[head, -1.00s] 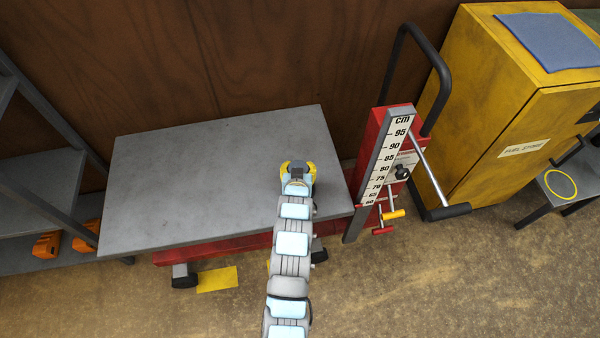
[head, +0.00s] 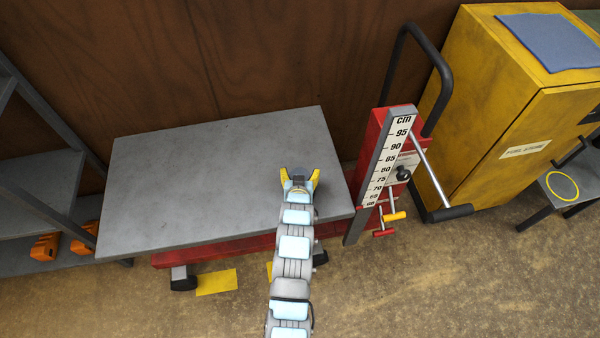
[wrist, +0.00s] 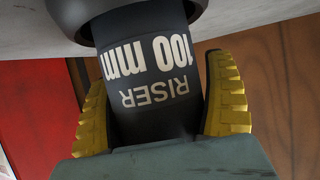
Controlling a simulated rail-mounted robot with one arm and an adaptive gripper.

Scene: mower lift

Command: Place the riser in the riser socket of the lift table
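The riser (wrist: 150,75) is a dark cylinder with white lettering, "RISER 100 mm", upside down in the wrist view. Its end away from the gripper meets a wider dark round collar (wrist: 125,18) against the grey table top. I cannot tell whether this collar is the socket or part of the riser. My gripper (head: 300,174) is over the right part of the lift table (head: 215,175), its yellow fingers spread. In the wrist view the fingers stand on either side of the riser, with a narrow gap visible at the right. The riser is not clearly visible in the head view.
The red lift column with its cm scale (head: 390,155) and levers stands just right of the table. A yellow fuel cabinet (head: 535,110) is farther right, and a grey shelf (head: 50,195) with orange items is at left. The rest of the table top is bare.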

